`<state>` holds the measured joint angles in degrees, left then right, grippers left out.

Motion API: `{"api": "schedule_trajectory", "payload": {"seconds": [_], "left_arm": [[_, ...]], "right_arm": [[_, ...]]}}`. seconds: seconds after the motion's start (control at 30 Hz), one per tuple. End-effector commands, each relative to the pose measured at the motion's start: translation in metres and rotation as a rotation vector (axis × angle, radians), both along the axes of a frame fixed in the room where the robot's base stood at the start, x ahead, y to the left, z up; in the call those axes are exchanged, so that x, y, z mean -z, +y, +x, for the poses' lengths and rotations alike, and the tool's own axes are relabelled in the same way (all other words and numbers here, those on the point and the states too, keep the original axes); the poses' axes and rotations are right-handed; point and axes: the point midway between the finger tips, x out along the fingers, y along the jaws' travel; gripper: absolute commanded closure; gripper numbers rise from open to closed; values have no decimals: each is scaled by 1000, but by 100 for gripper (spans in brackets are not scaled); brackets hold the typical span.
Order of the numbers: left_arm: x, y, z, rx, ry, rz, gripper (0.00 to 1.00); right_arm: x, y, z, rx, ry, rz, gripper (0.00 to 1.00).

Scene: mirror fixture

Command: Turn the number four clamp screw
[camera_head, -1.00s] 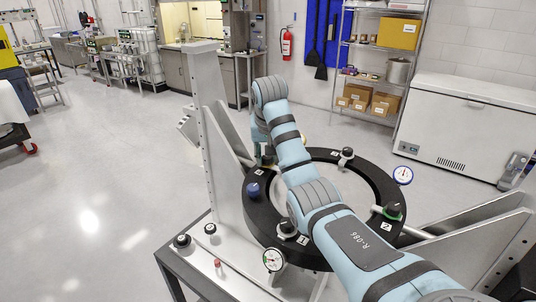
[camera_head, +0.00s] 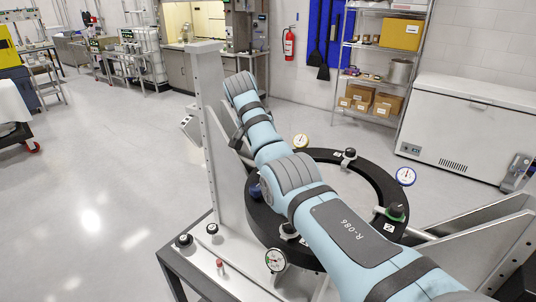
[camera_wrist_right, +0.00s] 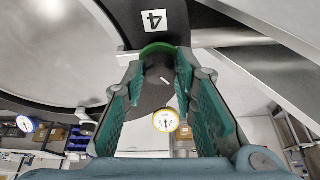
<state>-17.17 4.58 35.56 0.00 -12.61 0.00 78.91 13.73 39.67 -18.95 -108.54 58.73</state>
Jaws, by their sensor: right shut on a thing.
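In the right wrist view the number four clamp screw (camera_wrist_right: 159,74) is a dark knob with a green ring at its base. It stands beside a white label (camera_wrist_right: 154,20) marked 4. My right gripper (camera_wrist_right: 160,84) has its green-padded fingers on both sides of the knob and is shut on it. In the head view the black ring fixture (camera_head: 385,171) lies under my blue right arm. That arm hides the number four screw and most of the gripper there. My left gripper is not in view.
A grey upright (camera_head: 214,140) rises close left of my arm.

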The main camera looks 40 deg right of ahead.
Motion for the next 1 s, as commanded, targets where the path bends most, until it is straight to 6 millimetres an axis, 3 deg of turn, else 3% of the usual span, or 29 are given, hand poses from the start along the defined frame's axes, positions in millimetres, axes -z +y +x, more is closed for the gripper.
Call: {"api": "schedule_trajectory", "payload": {"seconds": [0.3,0.77,0.8,0.9,1.0], "left_arm": [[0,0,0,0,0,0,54],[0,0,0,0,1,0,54],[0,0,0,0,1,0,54],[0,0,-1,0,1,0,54],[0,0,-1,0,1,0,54]], "right_arm": [[-1,-1,1,106,-2,-1,100],[0,-1,1,121,0,0,100],[0,-1,1,121,0,0,71],[0,0,1,121,1,0,55],[0,0,1,120,0,0,54]]}}
